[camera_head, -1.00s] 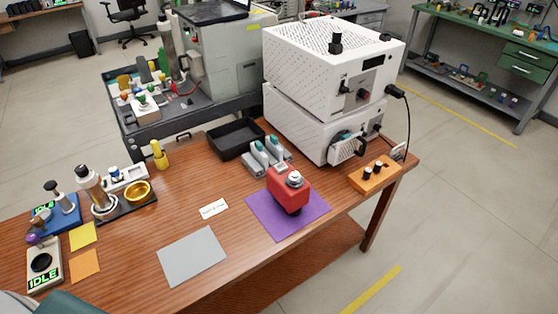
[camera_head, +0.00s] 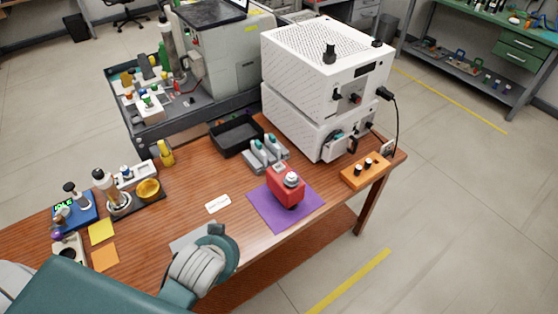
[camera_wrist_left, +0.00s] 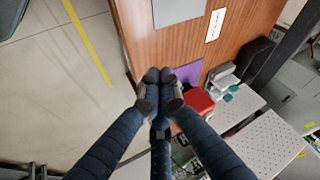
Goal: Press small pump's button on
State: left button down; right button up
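No label tells me which item is the small pump. A red device (camera_head: 285,186) with a round silver knob on top stands upright on a purple mat (camera_head: 262,212). It also shows in the left wrist view (camera_wrist_left: 199,101), partly hidden behind my fingers. My left gripper (camera_wrist_left: 159,75) has its two dark fingertips together with nothing between them. The tips overlap the purple mat's edge in that view, and their height above it is unclear. In the head view my left arm reaches over the grey sheet (camera_head: 185,241), with the fingers hidden. My right gripper is not in view.
White stacked machines (camera_head: 320,95), a black tray (camera_head: 236,138) and a grey-teal twin device (camera_head: 264,154) stand behind the mat. A white label (camera_head: 218,204) lies left of it.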

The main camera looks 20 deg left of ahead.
pick_arm(q)
jog(key=w+a+r+m+t+y, duration=0.2)
jog(key=w+r+m+t, duration=0.5)
jog(key=w+r, duration=1.15)
jog(key=w+d+r+m+t+h, duration=0.4)
jog(key=w+d+r+m+t, duration=0.15)
jog(key=r, duration=0.45)
jog(key=w+d+r+m+g+h, duration=0.1)
jog(key=w+d+r+m+h, duration=0.15)
jog(key=d+m+h, duration=1.05)
notch_tip(320, 180, down, 7)
jog(key=w+m+g+y, duration=0.2)
jog(key=m+g, duration=0.4)
jog(key=m, duration=0.4)
jog(key=w+a+f+m+g+y, duration=0.2)
jog(key=a+f+m+g+y, duration=0.2)
jog(key=a+f, duration=0.8)
jog(key=shift+a+m+y+p, duration=0.4)
jog(key=shift+a+y, duration=0.1)
jog(key=shift+y, duration=0.7)
